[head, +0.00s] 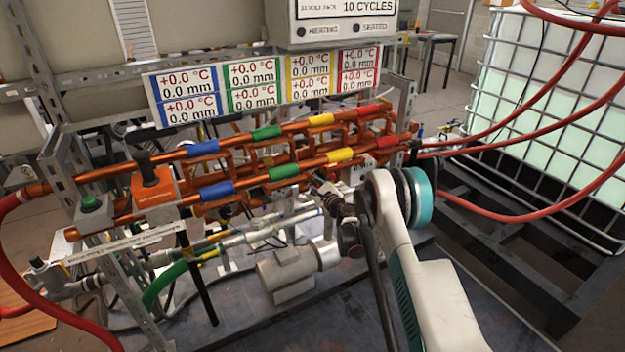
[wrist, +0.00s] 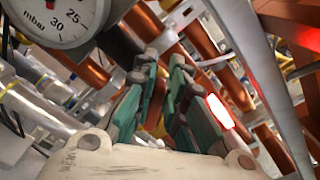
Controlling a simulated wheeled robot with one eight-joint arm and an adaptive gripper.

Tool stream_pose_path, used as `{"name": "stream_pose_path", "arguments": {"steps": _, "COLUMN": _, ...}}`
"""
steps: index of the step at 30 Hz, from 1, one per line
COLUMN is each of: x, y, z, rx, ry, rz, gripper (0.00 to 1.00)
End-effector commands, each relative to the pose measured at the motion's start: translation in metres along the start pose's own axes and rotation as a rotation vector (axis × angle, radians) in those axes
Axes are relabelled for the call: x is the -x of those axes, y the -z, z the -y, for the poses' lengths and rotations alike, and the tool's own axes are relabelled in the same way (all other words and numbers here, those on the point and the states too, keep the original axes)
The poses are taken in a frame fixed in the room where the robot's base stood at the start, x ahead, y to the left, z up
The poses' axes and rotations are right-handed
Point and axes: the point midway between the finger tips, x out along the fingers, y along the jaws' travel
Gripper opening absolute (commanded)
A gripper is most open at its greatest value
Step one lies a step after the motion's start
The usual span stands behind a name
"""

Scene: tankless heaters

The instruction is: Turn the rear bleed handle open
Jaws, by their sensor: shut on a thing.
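My gripper (head: 326,188) reaches from the lower right into the copper pipework, below the yellow and red bands of the front pipe. In the wrist view, its green-padded fingers (wrist: 164,66) stand close together with a narrow gap. They are shut on a small part, taken to be the rear bleed handle; only a yellowish sliver (wrist: 161,122) shows low between the fingers. The rest of the handle is hidden by the fingers, so its angle cannot be told. In the head view, my wrist and the pipes hide it.
A mbar pressure gauge (wrist: 62,14) is close left of my fingers. A grey metal strut (wrist: 272,75) runs close on the right. Copper pipes (head: 290,140) with coloured bands lie above and behind. Red hoses (head: 520,215) and a caged white tank (head: 540,95) stand right.

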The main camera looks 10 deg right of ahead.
Motion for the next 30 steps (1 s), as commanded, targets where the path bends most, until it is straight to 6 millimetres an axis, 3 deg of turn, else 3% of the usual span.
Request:
{"name": "stream_pose_path", "arguments": {"steps": 18, "x": 0.002, "y": 0.007, "z": -0.017, "rx": 0.578, "ry": 0.000, "rz": -0.001, "gripper": 0.00}}
{"name": "stream_pose_path", "arguments": {"steps": 30, "x": 0.002, "y": 0.012, "z": -0.023, "rx": 0.836, "ry": 0.000, "rz": -0.002, "gripper": 0.00}}
